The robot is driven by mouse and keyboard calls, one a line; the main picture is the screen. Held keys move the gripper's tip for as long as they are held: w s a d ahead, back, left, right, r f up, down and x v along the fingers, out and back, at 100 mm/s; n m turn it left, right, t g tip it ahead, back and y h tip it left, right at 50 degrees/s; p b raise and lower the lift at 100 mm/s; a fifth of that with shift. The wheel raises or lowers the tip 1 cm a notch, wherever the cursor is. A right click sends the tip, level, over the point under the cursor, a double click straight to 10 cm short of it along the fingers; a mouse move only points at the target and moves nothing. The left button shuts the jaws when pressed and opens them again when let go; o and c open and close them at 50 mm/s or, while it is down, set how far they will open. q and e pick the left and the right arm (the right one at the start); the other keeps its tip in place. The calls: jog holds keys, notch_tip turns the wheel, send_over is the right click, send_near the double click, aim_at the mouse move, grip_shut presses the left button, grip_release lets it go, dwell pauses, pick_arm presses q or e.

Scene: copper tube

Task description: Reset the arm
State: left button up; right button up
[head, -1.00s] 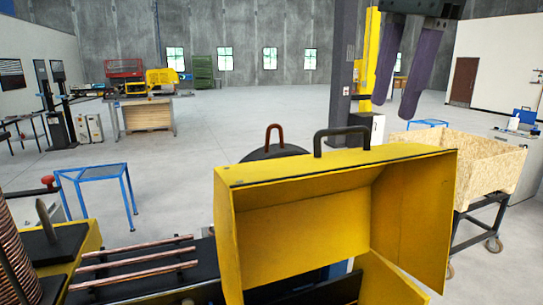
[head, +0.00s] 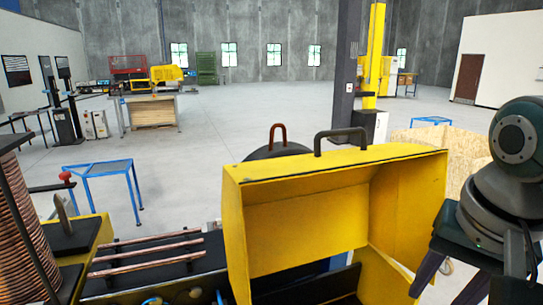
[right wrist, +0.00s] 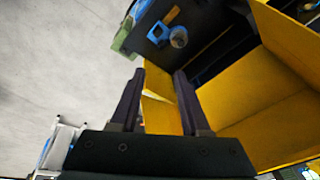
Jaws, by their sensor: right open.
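My right arm (head: 510,165) stands at the right edge of the head view, beside the raised yellow cover. The yellow cover (head: 300,210) of the machine is up, with a dark handle on top. Copper tubes (head: 146,253) lie on a dark rack left of the cover. My left gripper is out of view.
A copper coil (head: 28,215) stands at the left edge. A blue-framed table (head: 97,168) is on the floor behind it. A wooden crate (head: 458,143) stands behind my right arm. The grey floor beyond is mostly open.

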jog(key=s+a+n+p, duration=0.1)
jog(key=s+n, duration=0.7)
jog(key=s, duration=1.2)
jog(key=shift+s+a+f+n+t+y+p, duration=0.3)
jog(key=shift+s+f+n, duration=0.05)
jog(key=shift+n, duration=0.05)
